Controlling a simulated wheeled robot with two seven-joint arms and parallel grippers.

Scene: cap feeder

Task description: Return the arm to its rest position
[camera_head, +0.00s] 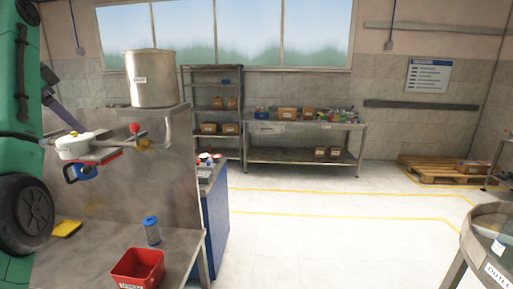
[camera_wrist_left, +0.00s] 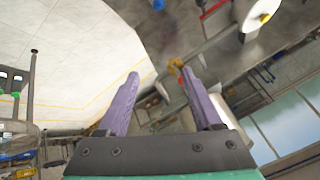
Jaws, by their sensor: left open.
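My left gripper (camera_head: 62,110) is at the left of the head view, where a purple finger shows beside the feeder; the green arm covers part of this side. In the left wrist view the two purple fingers of the left gripper (camera_wrist_left: 162,82) stand wide apart with nothing between them. My right gripper is in neither view.
A feeder with a metal hopper (camera_head: 151,80) and a white round part (camera_head: 74,147) stands close to the gripper. Open floor (camera_head: 330,205) lies to the right.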

